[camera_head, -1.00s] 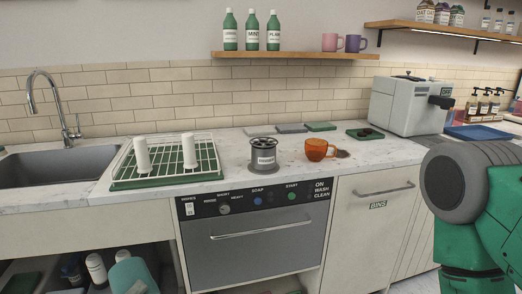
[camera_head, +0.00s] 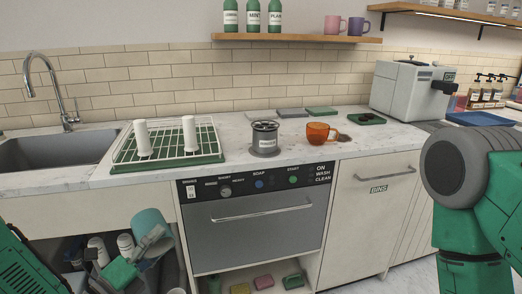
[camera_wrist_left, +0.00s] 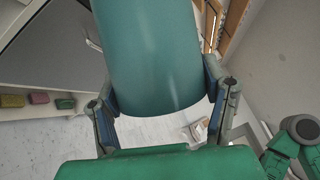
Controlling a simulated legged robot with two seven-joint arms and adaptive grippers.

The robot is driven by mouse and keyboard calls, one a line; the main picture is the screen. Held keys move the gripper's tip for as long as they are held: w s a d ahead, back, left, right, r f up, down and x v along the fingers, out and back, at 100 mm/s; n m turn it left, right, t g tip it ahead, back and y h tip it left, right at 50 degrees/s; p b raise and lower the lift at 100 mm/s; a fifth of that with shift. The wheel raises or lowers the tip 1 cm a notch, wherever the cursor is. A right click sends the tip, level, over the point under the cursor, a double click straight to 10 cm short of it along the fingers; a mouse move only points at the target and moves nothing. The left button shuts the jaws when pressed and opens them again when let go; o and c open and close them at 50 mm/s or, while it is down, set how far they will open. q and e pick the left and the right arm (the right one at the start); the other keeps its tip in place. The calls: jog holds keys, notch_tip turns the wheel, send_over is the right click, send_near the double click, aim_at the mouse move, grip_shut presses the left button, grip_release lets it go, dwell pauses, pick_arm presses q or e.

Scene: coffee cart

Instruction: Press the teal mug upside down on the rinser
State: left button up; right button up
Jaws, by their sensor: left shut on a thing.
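The teal mug (camera_head: 148,222) is held by my left gripper (camera_head: 152,246) at the lower left of the head view, in front of the open cabinet under the counter and below counter height. In the left wrist view the mug (camera_wrist_left: 150,50) fills the space between the two fingers of my left gripper (camera_wrist_left: 160,98), which press on its sides. I cannot tell which way its mouth faces. My right gripper is not in view.
A green drying rack (camera_head: 185,160) with two white upright pieces stands left of the rinser. An orange mug (camera_head: 319,134) stands close to its right. The counter edge and dishwasher (camera_head: 255,222) lie in front. A sink (camera_head: 60,148) is at far left.

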pick_arm(q)
jog(key=shift+w+d+r, duration=0.2)
jog(key=shift+d+r, duration=0.05)
jog(key=shift+d, duration=0.75)
jog(key=n, duration=0.2)
jog(key=shift+a+n+y, duration=0.2)
jog(key=shift+n+y, duration=0.1)
jog(key=n, duration=0.2)
jog(key=a+n, duration=0.1)
jog(key=n, duration=0.1)
jog(key=shift+a+f+y, duration=0.1)
jog(key=shift+y, duration=0.2)
jog(key=shift+d, duration=0.6)
jog(key=shift+n, duration=0.7)
jog(key=n, duration=0.3)
jog(key=shift+a+y+p, duration=0.1)
jog(key=shift+y+p, duration=0.25)
jog(key=shift+y, duration=0.05)
jog(key=shift+a+n, duration=0.4)
jog(key=shift+n, duration=0.8)
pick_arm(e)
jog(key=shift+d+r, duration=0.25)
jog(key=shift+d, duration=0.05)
